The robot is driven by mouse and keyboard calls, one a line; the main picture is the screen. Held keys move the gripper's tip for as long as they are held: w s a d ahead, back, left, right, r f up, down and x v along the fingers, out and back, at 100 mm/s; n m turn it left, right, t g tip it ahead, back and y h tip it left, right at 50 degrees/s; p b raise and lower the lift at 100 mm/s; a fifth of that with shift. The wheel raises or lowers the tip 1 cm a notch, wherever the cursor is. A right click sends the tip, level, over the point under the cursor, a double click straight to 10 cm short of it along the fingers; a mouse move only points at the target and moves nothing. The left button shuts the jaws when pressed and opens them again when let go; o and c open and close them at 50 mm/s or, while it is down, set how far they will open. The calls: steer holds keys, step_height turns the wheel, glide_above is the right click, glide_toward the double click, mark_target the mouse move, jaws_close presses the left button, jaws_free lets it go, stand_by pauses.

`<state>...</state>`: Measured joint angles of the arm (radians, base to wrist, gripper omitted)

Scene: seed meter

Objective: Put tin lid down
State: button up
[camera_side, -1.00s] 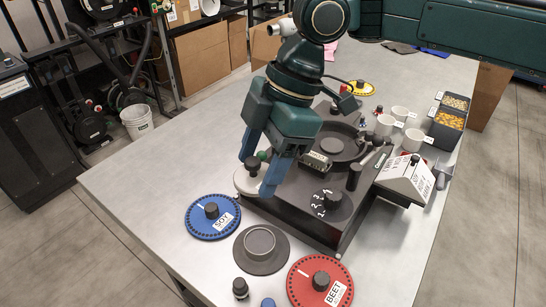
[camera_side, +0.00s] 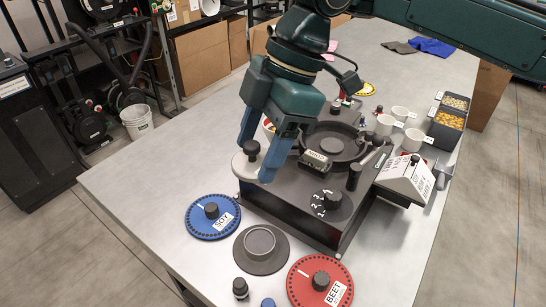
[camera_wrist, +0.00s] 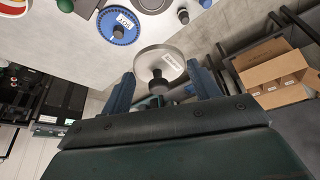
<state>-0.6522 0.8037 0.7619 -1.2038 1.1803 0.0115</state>
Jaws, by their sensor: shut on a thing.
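The tin lid is a pale grey round disc with a black knob (camera_side: 241,168). My gripper (camera_side: 256,162) is shut on it, with one blue finger on each side of the knob. In the wrist view, the lid (camera_wrist: 158,62) shows between and beyond the two fingers (camera_wrist: 160,76), with a white label on its face. In the side view, the lid is at the left edge of the dark seed meter (camera_side: 290,220). I cannot tell whether it touches anything below. A small coloured thing (camera_side: 268,126) is mostly hidden behind the fingers.
A blue SOY plate (camera_side: 204,226), a dark plate with a pale ring (camera_side: 275,262) and a red BEET plate (camera_side: 302,288) lie in front. White cups (camera_side: 385,125) and seed trays (camera_side: 445,130) stand right. The table's left part (camera_side: 150,180) is clear.

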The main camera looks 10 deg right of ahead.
stand_by(0.3)
glide_above(198, 266)
steer(key=d, duration=0.1)
step_height(198, 266, down, 14)
steer(key=shift+w+d+f+n, duration=0.15)
steer(key=shift+w+n, duration=0.15)
steer(key=shift+n, duration=0.1)
steer(key=shift+f, duration=3.95)
steer(key=shift+f, duration=0.15)
steer(key=o, duration=1)
steer(key=shift+c, duration=0.2)
